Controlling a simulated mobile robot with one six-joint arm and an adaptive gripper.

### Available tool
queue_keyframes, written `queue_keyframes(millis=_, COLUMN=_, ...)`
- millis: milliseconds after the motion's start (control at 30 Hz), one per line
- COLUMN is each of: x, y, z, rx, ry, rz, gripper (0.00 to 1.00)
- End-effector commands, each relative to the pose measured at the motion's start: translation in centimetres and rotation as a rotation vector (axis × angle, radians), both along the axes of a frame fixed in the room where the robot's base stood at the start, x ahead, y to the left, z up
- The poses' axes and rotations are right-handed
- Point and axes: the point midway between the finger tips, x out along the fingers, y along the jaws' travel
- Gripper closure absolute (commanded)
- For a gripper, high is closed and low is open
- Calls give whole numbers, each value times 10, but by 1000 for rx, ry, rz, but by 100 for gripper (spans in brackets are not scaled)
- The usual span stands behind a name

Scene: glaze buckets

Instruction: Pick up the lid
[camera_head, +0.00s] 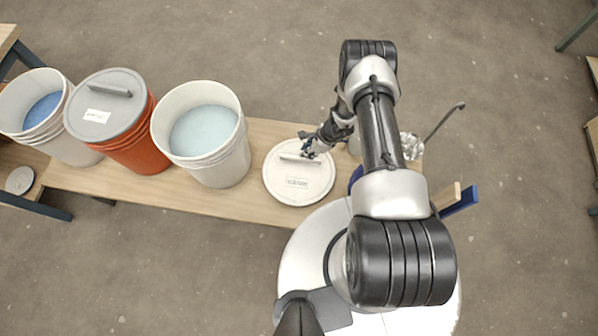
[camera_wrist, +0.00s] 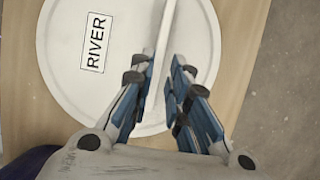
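The white round lid (camera_head: 280,176) lies flat on the wooden bench, right of the open buckets. It has a bar handle (camera_head: 296,158) and a printed label; in the wrist view the label on the lid (camera_wrist: 70,80) reads RIVER. My gripper (camera_head: 309,147) is over the lid at the right end of the handle. In the wrist view my gripper (camera_wrist: 164,68) has its blue-and-grey fingers apart, one on each side of the handle (camera_wrist: 166,28). The left finger looks very near the handle; I cannot tell whether it touches.
On the bench (camera_head: 250,203) stand an open white bucket with pale blue glaze (camera_head: 204,130), an orange bucket with a grey lid (camera_head: 105,105) and a white bucket with darker blue glaze (camera_head: 42,110). A blue-and-wood item (camera_head: 460,202) is at the right end.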

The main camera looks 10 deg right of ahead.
Motion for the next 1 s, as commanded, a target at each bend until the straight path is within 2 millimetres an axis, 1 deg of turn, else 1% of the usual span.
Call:
queue_keyframes(millis=33, x=1, y=1, z=-5, rx=-1, ry=-1, rz=1, gripper=84)
queue_keyframes(millis=167, x=1, y=4, z=-9, rx=0, ry=0, rz=1, gripper=84)
queue_keyframes(millis=267, x=2, y=7, z=-17, rx=0, ry=-1, rz=2, gripper=84)
queue_keyframes(millis=433, x=4, y=16, z=-42, rx=0, ry=-1, rz=2, gripper=84)
queue_keyframes(millis=533, x=7, y=21, z=-53, rx=0, ry=-1, rz=3, gripper=84)
queue_keyframes(millis=600, x=8, y=22, z=-56, rx=0, ry=-1, rz=2, gripper=84)
queue_keyframes(millis=1000, x=8, y=22, z=-55, rx=-1, ry=-1, rz=1, gripper=84)
